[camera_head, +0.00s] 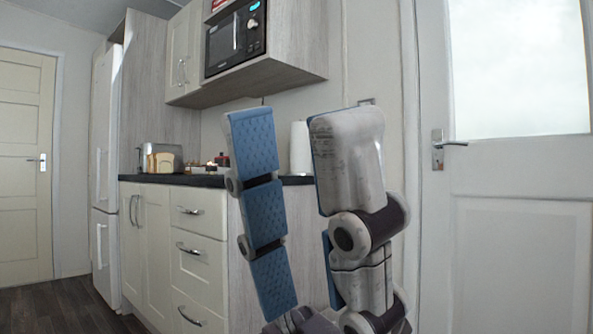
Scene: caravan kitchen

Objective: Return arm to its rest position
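A cabinet (198,252) with drawers stands behind the gripper. Its dark countertop (200,181) bears a toaster (160,158) and a white paper roll (300,148). A microwave (236,38) sits above. A white door (520,240) is at right. Dark floor (70,305) is clear at left.

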